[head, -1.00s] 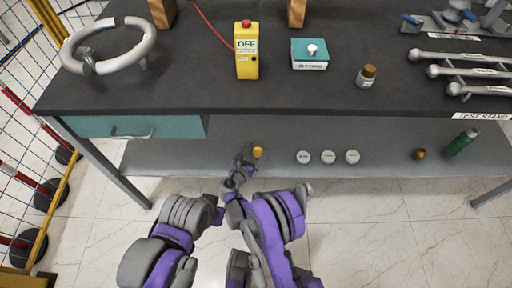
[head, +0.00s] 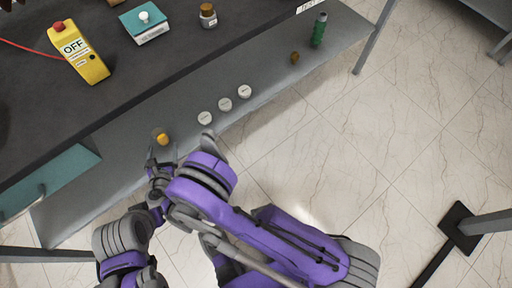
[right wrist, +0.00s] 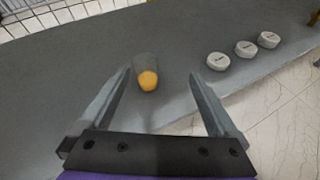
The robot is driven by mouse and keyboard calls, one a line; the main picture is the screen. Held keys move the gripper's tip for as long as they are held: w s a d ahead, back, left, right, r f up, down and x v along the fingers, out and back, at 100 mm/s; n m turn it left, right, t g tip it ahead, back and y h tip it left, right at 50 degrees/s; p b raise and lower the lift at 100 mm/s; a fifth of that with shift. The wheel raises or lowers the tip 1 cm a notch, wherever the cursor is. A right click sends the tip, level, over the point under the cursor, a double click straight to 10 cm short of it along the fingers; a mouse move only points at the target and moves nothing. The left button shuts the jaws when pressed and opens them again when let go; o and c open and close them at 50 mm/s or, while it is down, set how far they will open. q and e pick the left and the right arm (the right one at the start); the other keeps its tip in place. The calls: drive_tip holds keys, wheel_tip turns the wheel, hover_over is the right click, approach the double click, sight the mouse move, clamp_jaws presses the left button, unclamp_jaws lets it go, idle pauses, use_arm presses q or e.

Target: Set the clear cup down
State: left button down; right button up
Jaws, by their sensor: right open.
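The clear cup (right wrist: 146,62) is a faint see-through shape with a yellow-orange thing (right wrist: 148,80) showing in or against it. It is on the grey lower shelf, and the yellow part also shows in the head view (head: 162,139). My right gripper (right wrist: 159,75) is open, with its fingers apart on either side of the cup in the right wrist view and a gap on both sides. In the head view my right gripper (head: 157,162) is just below the cup. My left gripper is not in view.
Several white round caps (head: 226,104) sit on the lower shelf (head: 185,112) to the right, with free shelf between. A brown-gold item (head: 295,57) and a green bottle (head: 319,30) are farther right. The dark tabletop (head: 150,75) overhangs behind.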

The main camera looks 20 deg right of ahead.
drive_tip(key=s+d+r+m+g, duration=0.1)
drive_tip(key=d+r+m+g, duration=0.1)
drive_tip(key=d+r+m, duration=0.45)
drive_tip(key=s+d+r+m+g+h, duration=0.1)
drive_tip(key=d+r+m+g, duration=0.15)
drive_tip(key=d, duration=0.65)
drive_tip(key=s+d+r+m+g, duration=0.1)
drive_tip(key=d+r+m, duration=0.3)
drive_tip(key=d+m, duration=0.3)
drive_tip(key=s+d+r+m+g+y, duration=0.1)
drive_tip(key=s+d+r+m+g, duration=0.1)
drive_tip(key=s+d+m, duration=0.3)
drive_tip(key=s+d+r+m+g+y, duration=0.1)
drive_tip(key=s+d+r+m+y, duration=0.1)
drive_tip(key=s+d+m, duration=0.4)
drive_tip(key=s+m, duration=0.5)
drive_tip(key=s, duration=0.7)
drive_tip(key=shift+r+m+g, duration=0.3)
drive_tip(key=shift+r+g, duration=0.05)
drive_tip(key=shift+r, duration=0.05)
